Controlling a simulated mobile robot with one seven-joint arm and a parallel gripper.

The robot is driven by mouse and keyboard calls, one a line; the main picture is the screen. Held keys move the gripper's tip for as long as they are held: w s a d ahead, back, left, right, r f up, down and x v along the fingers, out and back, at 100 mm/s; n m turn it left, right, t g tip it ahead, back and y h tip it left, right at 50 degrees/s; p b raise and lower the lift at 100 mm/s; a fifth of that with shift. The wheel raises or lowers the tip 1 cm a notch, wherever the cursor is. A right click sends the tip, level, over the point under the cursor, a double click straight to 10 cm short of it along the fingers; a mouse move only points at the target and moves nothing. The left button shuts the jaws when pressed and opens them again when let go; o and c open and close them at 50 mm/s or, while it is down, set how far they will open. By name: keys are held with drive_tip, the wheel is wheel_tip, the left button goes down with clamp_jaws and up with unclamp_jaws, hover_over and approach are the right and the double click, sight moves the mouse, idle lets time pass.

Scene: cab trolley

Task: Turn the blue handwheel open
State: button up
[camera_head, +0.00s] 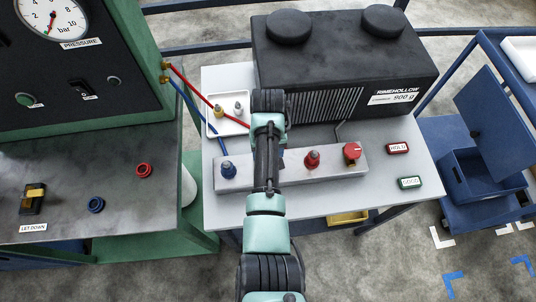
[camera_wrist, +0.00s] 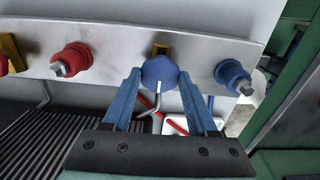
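The blue handwheel (camera_wrist: 160,72) is a faceted blue knob with a white mark, on the grey manifold bar (camera_wrist: 110,50). In the wrist view it sits between the tips of my gripper's two blue fingers (camera_wrist: 160,82). The fingers are apart, one on each side of the knob. I cannot tell whether they touch it. In the head view my arm hides most of the handwheel and the gripper; only a little blue shows beside the arm.
A blue port (camera_head: 228,170) with a hose, a red port (camera_head: 312,159) and a red handwheel (camera_head: 352,152) share the bar. Behind it stands a black finned unit (camera_head: 345,60). A white tray (camera_head: 228,124) holds two fittings. A panel with a pressure gauge (camera_head: 52,14) stands left.

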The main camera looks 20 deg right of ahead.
drive_tip(key=o, duration=0.4)
wheel_tip(320, 180, up, 13)
idle(0.5)
drive_tip(key=shift+w, duration=0.1)
idle(0.3)
